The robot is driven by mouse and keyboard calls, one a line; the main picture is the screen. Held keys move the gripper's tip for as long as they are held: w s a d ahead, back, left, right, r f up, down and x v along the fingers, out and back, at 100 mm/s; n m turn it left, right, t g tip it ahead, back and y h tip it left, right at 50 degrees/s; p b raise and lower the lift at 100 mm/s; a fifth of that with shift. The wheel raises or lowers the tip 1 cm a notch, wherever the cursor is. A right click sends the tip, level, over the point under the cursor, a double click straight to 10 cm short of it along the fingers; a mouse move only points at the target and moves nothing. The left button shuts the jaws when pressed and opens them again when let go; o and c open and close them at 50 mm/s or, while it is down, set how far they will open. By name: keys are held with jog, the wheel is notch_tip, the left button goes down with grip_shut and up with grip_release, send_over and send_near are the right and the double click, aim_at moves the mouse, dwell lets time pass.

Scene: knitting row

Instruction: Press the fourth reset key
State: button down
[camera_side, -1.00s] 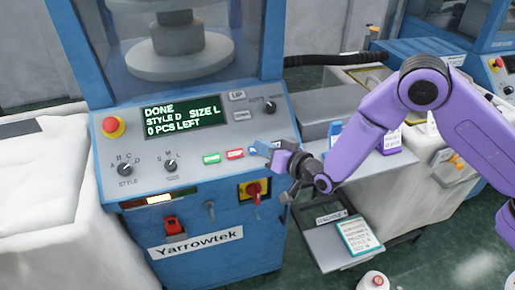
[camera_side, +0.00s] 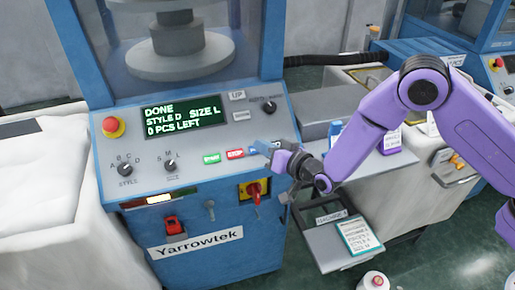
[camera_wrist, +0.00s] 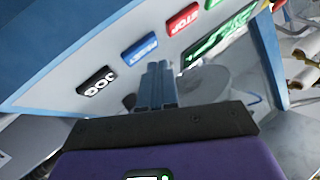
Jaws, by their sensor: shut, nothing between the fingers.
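A row of keys runs along the sloping panel of the blue Yarrowtek machine. In the wrist view, a blue key (camera_wrist: 140,49) with white lettering sits between a black JOG key (camera_wrist: 97,82) and a red STOP key (camera_wrist: 182,19). My gripper (camera_wrist: 158,68) is shut and empty, its fingertips close beside the blue key. I cannot tell whether they touch the panel.
The display (camera_side: 185,116) reads DONE, STYLE D, SIZE L, 0 PCS LEFT. A red emergency button (camera_side: 114,126), the style dial (camera_side: 125,170) and size dial (camera_side: 170,165) are on the panel. A red rotary switch (camera_side: 255,190) is below the keys. A card on a shelf (camera_side: 325,250) is lower right.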

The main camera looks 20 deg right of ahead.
jog(key=shift+w+f, duration=0.25)
jog(key=shift+f, duration=0.1)
jog(key=shift+w+f, duration=0.2)
jog(key=shift+f, duration=0.1)
dwell(0.8)
jog(key=shift+r, duration=0.15)
jog(key=shift+s+r, duration=0.45)
jog(key=shift+r, duration=0.05)
jog(key=shift+r, duration=0.1)
jog(key=shift+s+r, duration=0.8)
jog(key=shift+r, duration=0.15)
jog(key=shift+s+r, duration=0.75)
jog(key=shift+r, duration=0.2)
